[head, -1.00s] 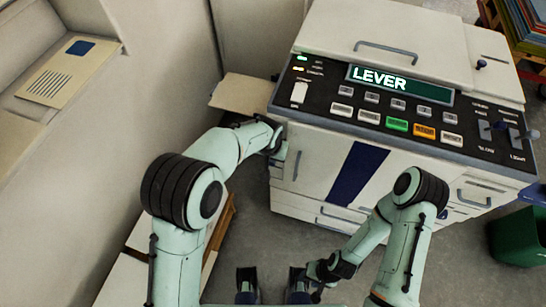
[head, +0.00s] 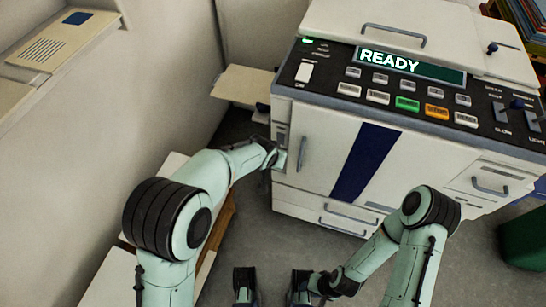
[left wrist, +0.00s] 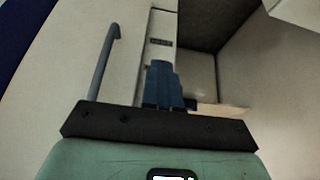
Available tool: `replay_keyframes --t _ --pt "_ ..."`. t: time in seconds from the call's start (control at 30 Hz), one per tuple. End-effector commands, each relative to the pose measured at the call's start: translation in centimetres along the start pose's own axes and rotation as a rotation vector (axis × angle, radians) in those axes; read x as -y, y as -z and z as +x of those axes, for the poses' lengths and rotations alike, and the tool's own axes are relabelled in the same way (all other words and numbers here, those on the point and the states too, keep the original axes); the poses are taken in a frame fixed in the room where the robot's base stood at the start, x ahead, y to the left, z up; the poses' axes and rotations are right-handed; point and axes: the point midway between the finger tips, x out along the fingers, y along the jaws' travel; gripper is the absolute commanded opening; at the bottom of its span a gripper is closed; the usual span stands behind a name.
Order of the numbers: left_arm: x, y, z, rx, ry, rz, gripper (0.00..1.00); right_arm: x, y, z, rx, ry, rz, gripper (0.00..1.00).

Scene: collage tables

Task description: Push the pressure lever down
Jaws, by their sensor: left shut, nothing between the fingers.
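The white machine (head: 318,180) stands ahead, with its display (head: 411,66) reading READY. A narrow panel (head: 282,136) is at the left end of its front, beside a door with a grey handle (head: 303,153). My left gripper (head: 277,157) is at this panel's lower part. In the left wrist view its blue fingers (left wrist: 164,85) are together and empty, in front of the pale panel (left wrist: 162,27). I cannot make out the pressure lever clearly; the fingers and wrist cover that area. My right gripper (head: 272,281) is low at the bottom, its fingers apart and empty.
The control panel (head: 330,88) has several buttons and sliders. An open tray (head: 240,85) sticks out at the machine's left. A pale cabinet (head: 95,285) stands at lower left, and a green bin (head: 525,235) at far right. Grey floor (head: 290,245) is free in front.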

Motion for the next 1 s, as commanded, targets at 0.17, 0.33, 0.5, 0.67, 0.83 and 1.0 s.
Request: replay_keyframes --t 0.17,0.33,0.5,0.67,0.83,1.0 --pt "0.0 0.1 -0.1 0.000 0.000 0.000 0.00 0.0 0.0 -0.1 0.001 0.000 0.000 0.43" --pt "0.0 0.4 -0.7 0.000 0.000 0.000 0.00 0.2 -0.1 -0.6 0.000 0.001 0.000 0.43" --pt "0.0 0.8 -1.4 0.000 0.000 -0.001 0.00 0.4 -0.1 -1.2 -0.002 0.001 -0.001 0.43" --pt "0.0 0.8 -1.5 0.001 0.000 -0.001 0.00 0.4 -0.1 -1.3 -0.002 0.001 -0.001 0.43" --pt "0.0 0.8 -1.5 0.001 0.000 0.000 0.00 0.4 -0.1 -1.2 -0.002 0.001 -0.001 0.43" --pt "0.0 0.8 -1.5 0.001 0.000 0.000 0.00 0.2 -0.3 -1.1 0.007 -0.001 0.000 0.43"
